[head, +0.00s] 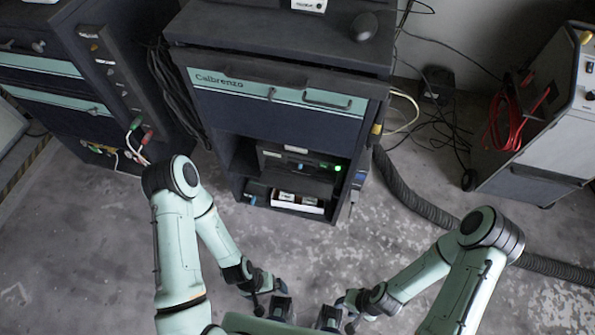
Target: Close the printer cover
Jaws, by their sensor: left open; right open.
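A dark unit (309,178) with a lit green light sits on the open shelf of the central cabinet (232,108); it may be the printer, but I cannot tell for certain. No raised cover can be made out clearly from here. My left gripper (270,300) is open and empty at the bottom of the head view, in front of the cabinet and apart from it. My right gripper (341,317) is open and empty a little to its right, also apart from the cabinet.
A closed drawer (230,88) with a handle is above the shelf. A low tray (313,208) with small white boxes is below. A second cabinet (45,70) stands left; a wheeled cart (532,140) stands right. A thick hose (415,203) crosses the floor.

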